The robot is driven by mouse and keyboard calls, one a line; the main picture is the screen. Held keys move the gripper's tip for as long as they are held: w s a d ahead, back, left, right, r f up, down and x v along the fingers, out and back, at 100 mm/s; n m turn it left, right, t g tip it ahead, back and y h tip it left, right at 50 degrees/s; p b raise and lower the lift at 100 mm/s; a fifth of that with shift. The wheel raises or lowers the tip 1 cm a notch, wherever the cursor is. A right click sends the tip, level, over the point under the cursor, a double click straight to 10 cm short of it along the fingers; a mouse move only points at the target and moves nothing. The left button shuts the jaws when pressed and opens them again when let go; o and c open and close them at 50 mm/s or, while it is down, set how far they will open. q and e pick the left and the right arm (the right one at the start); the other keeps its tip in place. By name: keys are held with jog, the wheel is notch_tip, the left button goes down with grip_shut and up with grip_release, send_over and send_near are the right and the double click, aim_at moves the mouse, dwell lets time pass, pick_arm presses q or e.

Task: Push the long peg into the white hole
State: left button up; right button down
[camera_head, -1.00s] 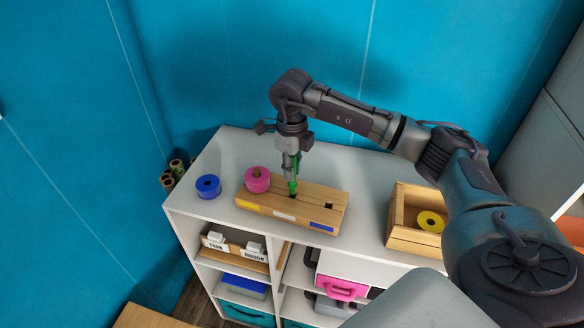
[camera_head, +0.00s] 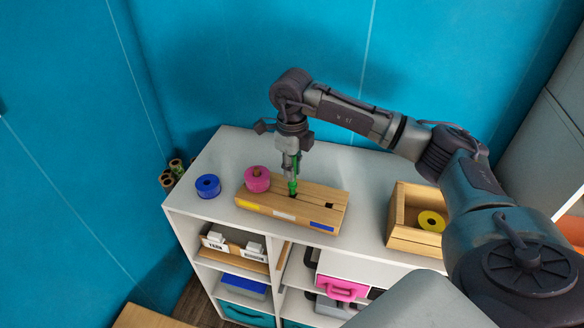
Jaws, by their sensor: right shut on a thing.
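A wooden block (camera_head: 262,205) lies on the white shelf top, with yellow, white and blue labels on its front face. The white label (camera_head: 284,215) sits below the middle hole. My right gripper (camera_head: 291,178) points down over the block and is shut on a green peg (camera_head: 293,187). The peg's lower end is at the middle hole, behind the white label; how deep it sits I cannot tell. The right hole (camera_head: 329,206), near the blue label, is empty. My left gripper is not in view.
A blue roll (camera_head: 208,186) lies on the shelf top left of the block. A wooden box (camera_head: 403,236) with a yellow roll (camera_head: 431,221) stands at the right. The shelf top (camera_head: 228,150) behind the block is clear up to the blue wall.

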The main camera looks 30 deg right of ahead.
aim_at(292, 184)
jog(key=shift+f+b, duration=1.7)
dwell(2.0)
jog(key=shift+s+a+f, duration=0.1)
jog(key=shift+f, duration=0.15)
dwell(0.9)
jog(key=c, duration=1)
grip_release()
jog(key=shift+o, duration=0.2)
jog(key=o, duration=0.4)
jog(key=shift+r, duration=0.1)
jog(key=shift+r, duration=0.1)
jog(key=shift+r+p, duration=2)
jog(key=shift+r, duration=1.45)
